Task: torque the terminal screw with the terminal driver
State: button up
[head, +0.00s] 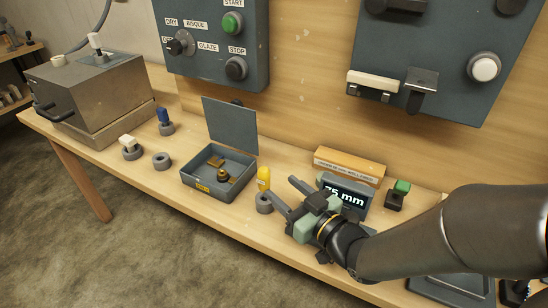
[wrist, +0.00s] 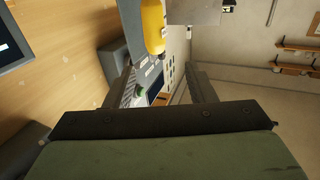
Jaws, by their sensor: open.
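An open grey box (head: 187,178) with a raised lid sits mid-bench; inside are brass parts (head: 222,174), one round and screw-like, probably the terminal screw. A yellow-handled tool (head: 263,174) stands upright in a grey ring holder (head: 264,203) right of the box. Blue-handled (head: 165,115) and white-handled (head: 127,140) tools stand further left; I cannot tell which tool is the terminal driver. My gripper (head: 281,187) is open and empty, just right of the yellow tool. In the wrist view, the yellow handle (wrist: 153,25) is ahead of my open jaws (wrist: 163,75), apart from them.
An empty ring holder (head: 162,161) stands left of the box. A display reading 75 mm (head: 345,193) and a wooden block (head: 349,164) stand behind my gripper. A metal kiln-like box (head: 95,90) fills the bench's left end. Control panels (head: 212,60) hang on the wall.

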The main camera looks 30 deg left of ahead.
aim_at(265, 174)
jog(key=p+x, duration=0.1)
jog(key=x, duration=0.3)
jog(key=shift+a+f+p, duration=0.1)
jog(key=shift+p, duration=0.2)
jog(key=shift+w+p+x, duration=0.15)
jog(key=shift+p+x, duration=0.15)
jog(key=shift+x, duration=1.3)
jog(key=shift+w+p+x, duration=0.15)
jog(key=shift+p+x, duration=0.15)
jog(key=shift+x, duration=1.25)
jog(key=c, duration=1.1)
